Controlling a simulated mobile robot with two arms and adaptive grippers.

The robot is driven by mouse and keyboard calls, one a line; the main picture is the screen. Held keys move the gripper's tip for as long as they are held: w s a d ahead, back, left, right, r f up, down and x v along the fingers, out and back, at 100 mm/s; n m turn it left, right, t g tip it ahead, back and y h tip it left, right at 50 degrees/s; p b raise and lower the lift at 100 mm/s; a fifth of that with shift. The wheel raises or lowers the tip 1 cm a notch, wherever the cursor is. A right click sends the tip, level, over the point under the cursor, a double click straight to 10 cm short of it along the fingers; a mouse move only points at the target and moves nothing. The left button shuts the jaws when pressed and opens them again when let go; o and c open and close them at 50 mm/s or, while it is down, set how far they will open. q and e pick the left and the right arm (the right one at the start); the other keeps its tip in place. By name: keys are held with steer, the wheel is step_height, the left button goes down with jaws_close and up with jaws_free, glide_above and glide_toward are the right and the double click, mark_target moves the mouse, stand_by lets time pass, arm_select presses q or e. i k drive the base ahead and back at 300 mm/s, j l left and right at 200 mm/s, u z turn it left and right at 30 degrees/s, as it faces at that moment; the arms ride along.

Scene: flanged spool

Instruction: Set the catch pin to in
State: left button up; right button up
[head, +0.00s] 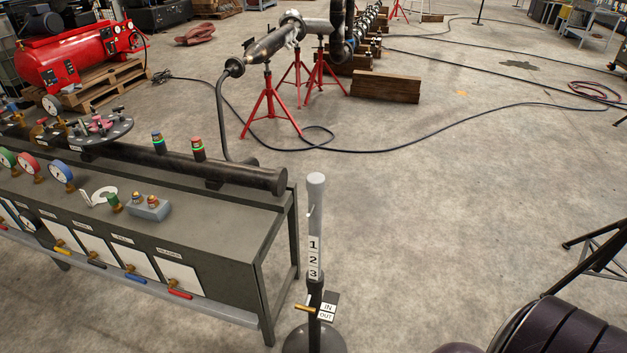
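A stand (315,230) with a grey upper tube and a dark lower sleeve is upright on a round base, right of the bench. The tube bears the numbers 1, 2 and 3. The catch pin (304,309) is a small brass piece sticking out to the left of the dark sleeve. A small plate (327,311) on the sleeve's right side reads IN above OUT. The pin is about level with these two labels; I cannot tell which one it is set to. Neither of my grippers is in view.
A grey bench (215,225) with gauges, valves and a black pipe stands close on the left. A dark ribbed object (570,325) and black bars (600,255) are at the lower right. Cables (440,130) cross the floor behind. The floor right of the stand is mostly clear.

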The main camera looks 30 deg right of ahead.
mark_target(304, 307)
steer(key=z, duration=0.9)
